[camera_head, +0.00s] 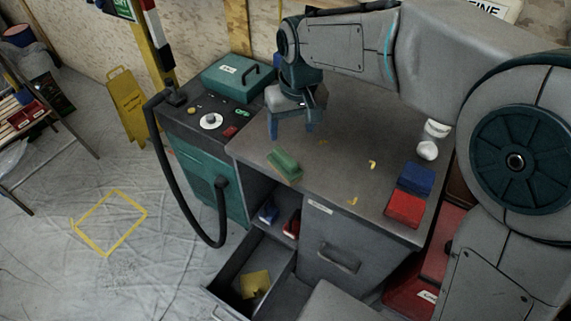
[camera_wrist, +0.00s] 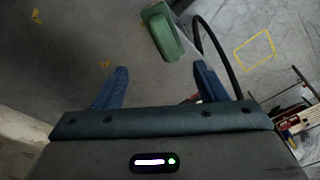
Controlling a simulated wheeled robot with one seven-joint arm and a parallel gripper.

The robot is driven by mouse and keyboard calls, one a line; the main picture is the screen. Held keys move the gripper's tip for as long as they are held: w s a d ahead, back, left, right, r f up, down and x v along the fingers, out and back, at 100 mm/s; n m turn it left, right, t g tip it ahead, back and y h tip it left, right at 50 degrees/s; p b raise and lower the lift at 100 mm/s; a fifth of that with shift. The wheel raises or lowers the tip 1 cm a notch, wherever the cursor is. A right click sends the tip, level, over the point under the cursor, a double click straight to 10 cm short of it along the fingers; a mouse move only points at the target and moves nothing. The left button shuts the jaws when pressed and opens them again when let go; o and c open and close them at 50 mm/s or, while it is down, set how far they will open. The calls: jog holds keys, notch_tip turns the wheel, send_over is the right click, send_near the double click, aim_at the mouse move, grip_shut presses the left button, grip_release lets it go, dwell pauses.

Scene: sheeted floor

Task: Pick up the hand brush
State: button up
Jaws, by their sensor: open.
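The hand brush appears to be the green block-shaped object (camera_head: 285,164) lying on the grey bench top (camera_head: 335,180) near its front left edge; its bristles cannot be made out. It also shows in the wrist view (camera_wrist: 165,34), beyond my fingertips and a little right of the middle. My gripper (camera_head: 292,128) is above the bench, behind the green object and apart from it. In the wrist view its two blue fingers (camera_wrist: 160,70) are spread wide with nothing between them.
A blue box (camera_head: 416,178) and a red box (camera_head: 405,208) lie at the bench's right side, near white items (camera_head: 428,149). A teal case (camera_head: 237,76) sits on the machine at left, with a black hose (camera_head: 180,185). An open drawer (camera_head: 240,285) juts out below, holding a yellow item (camera_head: 255,284).

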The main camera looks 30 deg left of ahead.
aim_at(285, 156)
jog(key=f+n, duration=0.1)
jog(key=f, duration=0.1)
jog(key=s+f+n, duration=0.1)
jog(key=f, duration=0.2)
jog(key=a+f+n, duration=0.1)
jog(key=f+n, duration=0.1)
jog(key=shift+s+a+f, duration=0.1)
jog(key=shift+s+f, duration=0.05)
jog(key=shift+f, duration=0.05)
jog(key=shift+w+a+f+p, duration=0.15)
jog(key=shift+f+p, duration=0.1)
jog(key=shift+f, duration=0.65)
jog(key=shift+w+a+f+p, duration=0.1)
jog(key=shift+f+p, duration=0.15)
jog(key=shift+f, duration=0.7)
jog(key=shift+w+a+f+p, duration=0.15)
jog(key=shift+f+p, duration=0.1)
jog(key=shift+f, duration=0.65)
jog(key=shift+d, duration=0.1)
jog(key=c, duration=1.1)
